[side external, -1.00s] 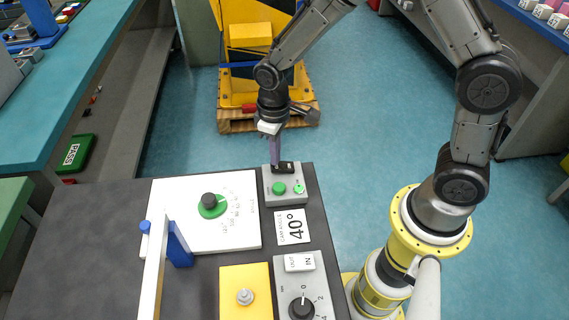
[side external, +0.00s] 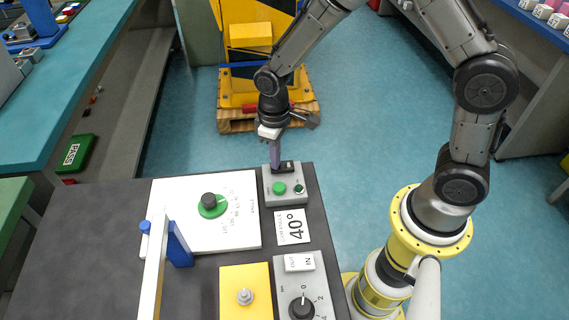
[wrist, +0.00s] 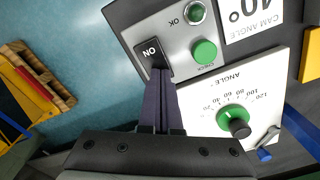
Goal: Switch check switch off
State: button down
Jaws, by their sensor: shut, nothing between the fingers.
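The check switch is a black rocker (wrist: 153,54) lettered ON, on the small grey box (side external: 270,201) at the back of the table. It also shows in the side view (side external: 288,167), partly behind my gripper. My gripper (side external: 275,166) points down at it with its fingers together and empty. In the wrist view the fingertips (wrist: 160,74) are at the edge of the rocker; I cannot tell if they press it. A green button (wrist: 204,51) and a dark green OK lamp (wrist: 196,12) are beside the switch.
The white dial plate (side external: 240,232) with its black and green knob (side external: 209,203) lies left of the box. A 40° cam angle label (side external: 292,226), a grey knob box (side external: 301,284), a yellow plate (side external: 234,307) and a blue-ended bar (side external: 154,270) are nearer.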

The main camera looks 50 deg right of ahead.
jog(key=shift+r, duration=3.5)
jog(key=s+d+r+m+t, duration=0.1)
jog(key=s+d+r+t, duration=0.15)
jog(key=r, duration=0.45)
jog(key=s+d+r+t, duration=0.2)
jog(key=s+r, duration=0.2)
jog(key=r, duration=0.4)
jog(key=s+d+m+t, duration=0.1)
jog(key=s+d+m, duration=0.1)
jog(key=s, duration=1.1)
jog(key=shift+d+f, duration=0.2)
